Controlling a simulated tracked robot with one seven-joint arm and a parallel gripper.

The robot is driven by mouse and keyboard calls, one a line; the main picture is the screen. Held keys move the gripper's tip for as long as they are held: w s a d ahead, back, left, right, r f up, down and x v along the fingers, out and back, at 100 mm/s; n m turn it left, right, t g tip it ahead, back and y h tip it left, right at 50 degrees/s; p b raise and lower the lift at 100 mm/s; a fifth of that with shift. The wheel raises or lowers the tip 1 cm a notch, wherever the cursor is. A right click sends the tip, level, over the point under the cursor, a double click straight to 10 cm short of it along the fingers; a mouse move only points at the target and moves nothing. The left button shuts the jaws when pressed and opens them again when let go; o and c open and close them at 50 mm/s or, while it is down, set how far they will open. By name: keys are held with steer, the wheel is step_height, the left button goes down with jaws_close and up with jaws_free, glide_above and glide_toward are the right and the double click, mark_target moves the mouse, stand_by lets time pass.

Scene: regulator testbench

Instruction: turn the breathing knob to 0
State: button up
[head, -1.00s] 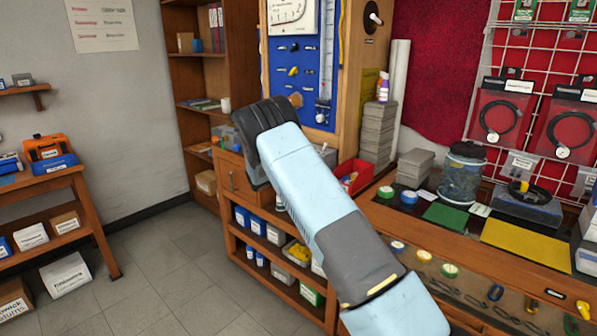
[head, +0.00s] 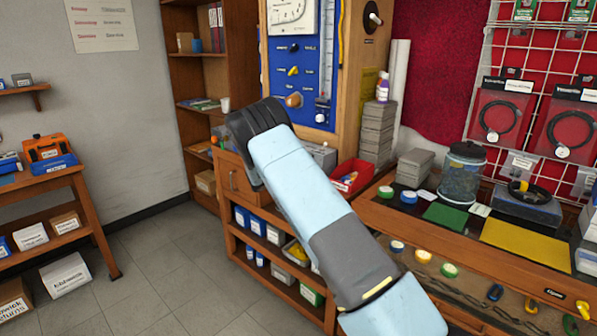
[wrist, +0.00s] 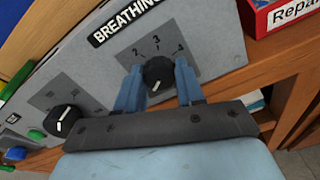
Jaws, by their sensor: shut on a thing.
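In the wrist view, the breathing knob (wrist: 158,74) is a round black knob with a white pointer line. It sits on a grey sloped panel (wrist: 215,45) under a black label (wrist: 125,20) that reads "BREATHING". The pointer points down and slightly left. In the head view my own arm hides the gripper and knob.
A second black knob (wrist: 64,120) and a green button (wrist: 37,134) are on the same panel to the left. A red box (wrist: 283,14) stands close to the panel's right. The wooden shelf front (wrist: 285,95) lies below right.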

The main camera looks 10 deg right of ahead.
steer(key=shift+a+f, duration=0.1)
steer(key=shift+a, duration=0.1)
steer(key=o, duration=0.8)
steer(key=shift+o, duration=1.2)
steer(key=shift+d, duration=0.1)
steer(key=v, duration=1.3)
steer(key=shift+s+a, duration=0.2)
steer(key=shift+a, duration=0.15)
